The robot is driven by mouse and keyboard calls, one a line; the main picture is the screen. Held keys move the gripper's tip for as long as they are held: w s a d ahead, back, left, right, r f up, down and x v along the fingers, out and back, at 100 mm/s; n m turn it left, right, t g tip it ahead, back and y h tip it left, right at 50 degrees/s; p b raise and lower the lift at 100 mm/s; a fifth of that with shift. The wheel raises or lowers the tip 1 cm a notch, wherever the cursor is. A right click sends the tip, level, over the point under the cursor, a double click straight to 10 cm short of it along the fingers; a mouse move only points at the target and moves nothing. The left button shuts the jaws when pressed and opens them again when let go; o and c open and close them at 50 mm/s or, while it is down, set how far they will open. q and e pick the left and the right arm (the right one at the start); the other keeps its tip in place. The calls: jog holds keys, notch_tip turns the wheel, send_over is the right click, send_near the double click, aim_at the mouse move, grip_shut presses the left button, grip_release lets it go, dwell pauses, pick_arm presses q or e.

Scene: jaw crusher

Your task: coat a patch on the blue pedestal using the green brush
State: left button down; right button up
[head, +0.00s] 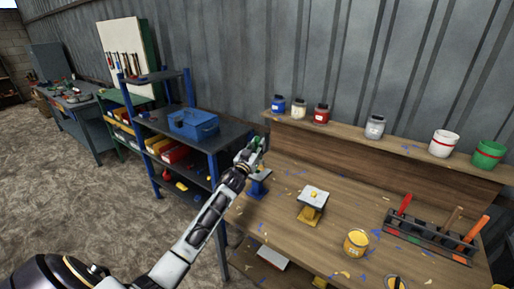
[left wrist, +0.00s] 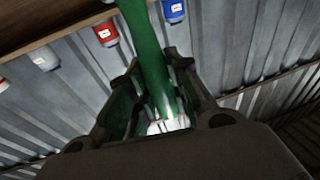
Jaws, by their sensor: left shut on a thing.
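My left gripper (head: 253,153) is at the left end of the wooden bench, just above the blue pedestal (head: 258,187). It is shut on the green brush (left wrist: 148,55), whose green handle runs up between the fingers in the left wrist view. In the head view only a bit of green shows by the fingers, and the bristles cannot be made out. The gripper and wrist partly cover the blue pedestal and its pale top, so any coating there cannot be told. Whether the brush touches the pedestal cannot be told. My right gripper is not in view.
A yellow pedestal (head: 311,215) with a pale top stands to the right. A yellow paint can (head: 356,243) and a dark rack (head: 428,240) with red, brown and orange handles are further right. Jars and tubs line the back ledge (head: 345,133). A blue-posted shelf (head: 160,150) stands left.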

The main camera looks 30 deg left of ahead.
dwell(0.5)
pick_arm(q)
jog(key=shift+f, duration=0.1)
jog(key=shift+f+b, duration=2.25)
jog(key=shift+f, duration=0.15)
jog(key=shift+f+b, duration=0.35)
jog(key=shift+f, duration=0.15)
jog(key=shift+w+a+p, duration=0.15)
jog(key=shift+a+p, duration=0.3)
jog(key=shift+a, duration=1.35)
